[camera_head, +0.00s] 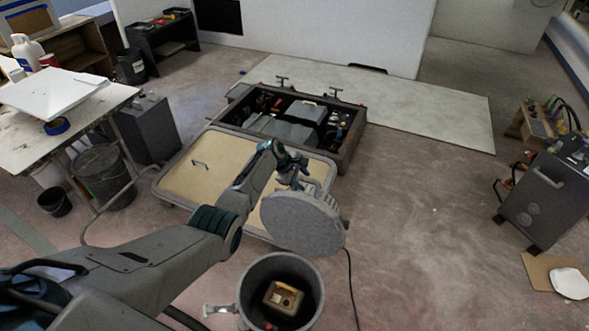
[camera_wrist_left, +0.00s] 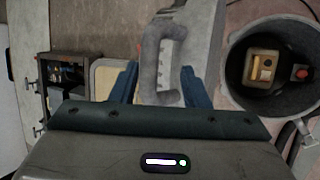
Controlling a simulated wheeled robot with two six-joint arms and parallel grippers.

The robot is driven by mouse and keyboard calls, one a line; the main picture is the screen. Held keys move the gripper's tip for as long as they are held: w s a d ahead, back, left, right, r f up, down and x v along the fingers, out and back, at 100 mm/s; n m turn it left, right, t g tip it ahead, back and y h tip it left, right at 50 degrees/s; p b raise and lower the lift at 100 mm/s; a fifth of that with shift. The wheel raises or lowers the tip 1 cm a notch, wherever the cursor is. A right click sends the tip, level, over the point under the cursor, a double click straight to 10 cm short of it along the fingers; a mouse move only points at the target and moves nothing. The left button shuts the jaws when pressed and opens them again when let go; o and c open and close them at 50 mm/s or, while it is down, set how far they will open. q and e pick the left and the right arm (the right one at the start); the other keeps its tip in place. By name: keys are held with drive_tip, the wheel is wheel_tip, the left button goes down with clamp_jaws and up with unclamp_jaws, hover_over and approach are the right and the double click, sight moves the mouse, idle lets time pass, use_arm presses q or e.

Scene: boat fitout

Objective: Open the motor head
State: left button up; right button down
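A round grey lid (camera_head: 303,222) is tilted up behind the open mouth of a round grey drum-like housing (camera_head: 247,292), which I take to be the motor head. Inside sits a yellowish block (camera_head: 283,297) with a red part near it. The housing and block also show in the left wrist view (camera_wrist_left: 262,67). My left gripper (camera_head: 300,183) is at the lid's upper edge. In the left wrist view its blue fingers (camera_wrist_left: 160,82) flank the lid's grey loop handle (camera_wrist_left: 151,50) and appear closed on it. Whether the lid touches the rim is unclear. My right gripper is out of view.
A beige hatch panel (camera_head: 200,170) lies behind the lid, beside an open dark box (camera_head: 345,140) of parts. A cluttered table (camera_head: 110,100) is at left and a grey cabinet (camera_head: 545,195) at right. A cable (camera_head: 352,285) runs along the floor.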

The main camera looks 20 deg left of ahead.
use_arm(q)
drive_tip(key=shift+v, duration=2.7)
drive_tip(key=s+a+f+m+g+y, duration=0.1)
drive_tip(key=s+f+m+y, duration=0.15)
drive_tip(key=s+f, duration=1.15)
drive_tip(key=s+a+f+m+g+y, duration=0.15)
drive_tip(key=s+f+m, duration=0.25)
drive_tip(key=s+f, duration=1)
drive_tip(key=s+f+m, duration=0.3)
drive_tip(key=s+f, duration=0.2)
drive_tip(key=s, duration=0.8)
drive_tip(key=s+f+m+y, duration=0.1)
drive_tip(key=s+f+m, duration=0.3)
drive_tip(key=s, duration=0.9)
drive_tip(key=s+f+m, duration=0.3)
drive_tip(key=s+f, duration=0.5)
drive_tip(key=s, duration=0.6)
drive_tip(key=shift+g+y, duration=0.3)
drive_tip(key=shift+g, duration=0.15)
drive_tip(key=shift+s+d+m, duration=0.1)
drive_tip(key=shift+m, duration=0.15)
